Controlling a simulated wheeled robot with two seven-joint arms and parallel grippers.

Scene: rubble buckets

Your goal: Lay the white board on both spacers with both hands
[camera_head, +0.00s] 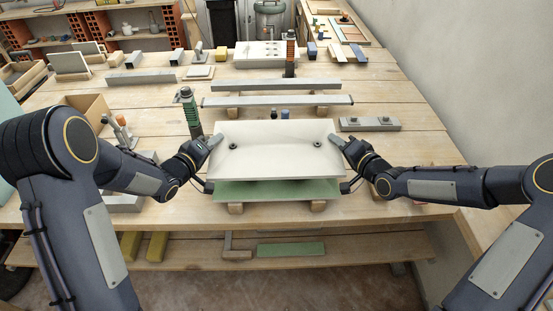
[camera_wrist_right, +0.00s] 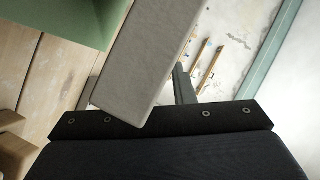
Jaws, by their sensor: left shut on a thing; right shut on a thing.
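The white board (camera_head: 275,160) is held roughly level over a green board (camera_head: 277,190) at the middle of the bench. It carries two small dark round fittings. My left gripper (camera_head: 212,143) is shut on its left edge. My right gripper (camera_head: 340,141) is shut on its right edge. In the right wrist view, the pale board (camera_wrist_right: 150,60) runs down to my gripper, with the green board (camera_wrist_right: 50,50) at upper left. Two wooden blocks (camera_head: 235,207) (camera_head: 318,205) show under the green board's front edge. Whether spacers lie between the boards is hidden.
A green-and-black bottle-like object (camera_head: 190,112) stands close behind my left gripper. A grey bar (camera_head: 277,101) lies behind the board, and a grey block with two knobs (camera_head: 370,124) lies right of it. A cardboard box (camera_head: 88,108) is at left. The bench right of the board is mostly clear.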

